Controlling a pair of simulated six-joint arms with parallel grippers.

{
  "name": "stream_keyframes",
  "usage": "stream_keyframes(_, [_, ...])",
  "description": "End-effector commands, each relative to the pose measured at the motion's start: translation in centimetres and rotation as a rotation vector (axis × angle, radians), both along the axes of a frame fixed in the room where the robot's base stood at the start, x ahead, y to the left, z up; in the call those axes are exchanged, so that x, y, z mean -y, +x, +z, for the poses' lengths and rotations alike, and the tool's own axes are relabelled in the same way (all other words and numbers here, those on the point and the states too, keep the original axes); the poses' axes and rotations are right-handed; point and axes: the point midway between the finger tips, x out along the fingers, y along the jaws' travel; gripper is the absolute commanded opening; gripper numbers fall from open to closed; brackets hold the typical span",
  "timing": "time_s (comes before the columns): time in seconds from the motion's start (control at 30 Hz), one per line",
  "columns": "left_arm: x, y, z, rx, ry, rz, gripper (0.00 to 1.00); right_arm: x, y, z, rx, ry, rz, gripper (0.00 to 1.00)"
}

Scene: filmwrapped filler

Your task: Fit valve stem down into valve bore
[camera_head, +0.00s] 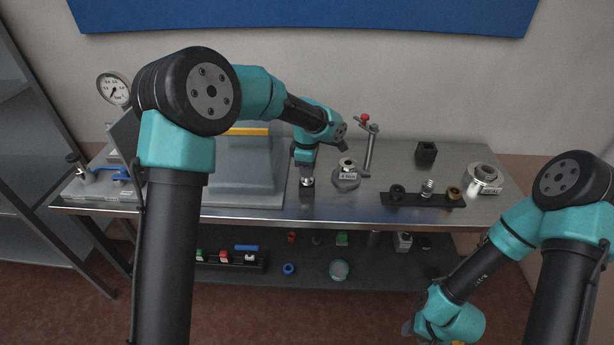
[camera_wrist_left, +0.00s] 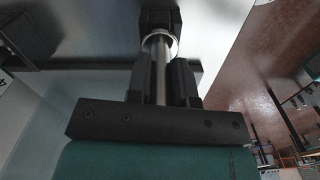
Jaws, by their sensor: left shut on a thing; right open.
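My left gripper (camera_head: 307,174) points down over the bench and is shut on a shiny metal valve stem (camera_wrist_left: 160,67). The stem's pale round collar (camera_wrist_left: 160,43) shows just beyond the fingertips. A small dark block (camera_head: 307,190) is directly under the stem; I cannot tell whether the stem is inside it or just above it. A grey round valve body with a label (camera_head: 346,175) stands just right of the gripper. Another labelled round body (camera_head: 483,180) stands at the bench's right end. My right arm is low at the bottom right; its fingers are out of frame.
A dark strip (camera_head: 422,201) carries several small rings and a spring. An empty-looking dark square block (camera_head: 426,151) stands behind it. A red-topped post (camera_head: 370,145) is behind the labelled body. A large grey housing (camera_head: 245,175) is left of the gripper.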

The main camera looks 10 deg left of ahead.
Motion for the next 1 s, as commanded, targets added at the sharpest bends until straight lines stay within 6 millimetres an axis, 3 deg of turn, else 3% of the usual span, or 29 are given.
stream_keyframes(0.37, [0.0,0.0,0.6,0.002,0.0,0.0,0.0,0.0,0.0,0.0,0.0,0.0,0.0,0.43])
stream_keyframes(0.7, [0.0,0.0,3.9,0.003,0.0,0.0,0.0,0.0,0.0,0.0,0.0,0.0,0.0,0.43])
stream_keyframes(1.0, [1.0,-4.0,4.0,0.0,0.0,-0.003,0.0,0.0,0.0,0.0,0.0,0.0,0.0,0.43])
